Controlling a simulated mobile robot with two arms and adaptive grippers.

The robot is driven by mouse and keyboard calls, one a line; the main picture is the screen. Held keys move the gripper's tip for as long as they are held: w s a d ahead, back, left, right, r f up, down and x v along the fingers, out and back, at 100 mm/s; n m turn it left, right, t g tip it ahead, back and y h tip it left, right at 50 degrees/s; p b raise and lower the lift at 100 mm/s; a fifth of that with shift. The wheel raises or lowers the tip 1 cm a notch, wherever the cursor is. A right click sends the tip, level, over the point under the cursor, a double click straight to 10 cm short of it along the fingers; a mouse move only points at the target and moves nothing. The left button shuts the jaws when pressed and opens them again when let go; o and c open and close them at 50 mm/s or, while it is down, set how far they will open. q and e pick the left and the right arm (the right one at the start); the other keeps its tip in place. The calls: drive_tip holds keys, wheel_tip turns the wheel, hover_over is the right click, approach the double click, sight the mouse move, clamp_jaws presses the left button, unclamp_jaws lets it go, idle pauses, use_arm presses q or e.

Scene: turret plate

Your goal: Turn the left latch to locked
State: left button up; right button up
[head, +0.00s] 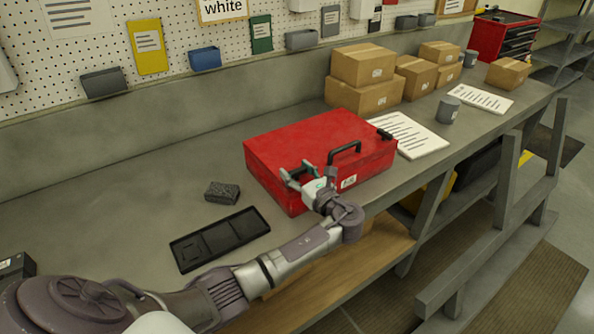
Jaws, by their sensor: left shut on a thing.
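A red case (310,137) lies closed on the grey workbench, with a black handle (344,152) and a white label (349,181) on its front. The right latch (385,134) is a small dark piece near the right end of the front. My left gripper (309,174) is at the left part of the case's front, left of the handle. It is shut on the left latch, which its fingers mostly hide, so I cannot tell how far the latch is turned. My right gripper is not in view.
A black tray (220,240) and a dark grey block (222,192) lie left of the case. Cardboard boxes (362,66) stand behind it. Papers (411,136) and a grey cup (448,110) are to the right. Bare bench (120,205) lies at the left.

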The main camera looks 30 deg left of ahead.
use_arm(q)
drive_tip(key=shift+g, duration=0.3)
drive_tip(key=o, duration=1.2)
drive_tip(key=shift+c, duration=0.2)
drive_tip(key=shift+d, duration=0.1)
drive_tip(key=v, duration=1.1)
drive_tip(key=shift+d, duration=0.4)
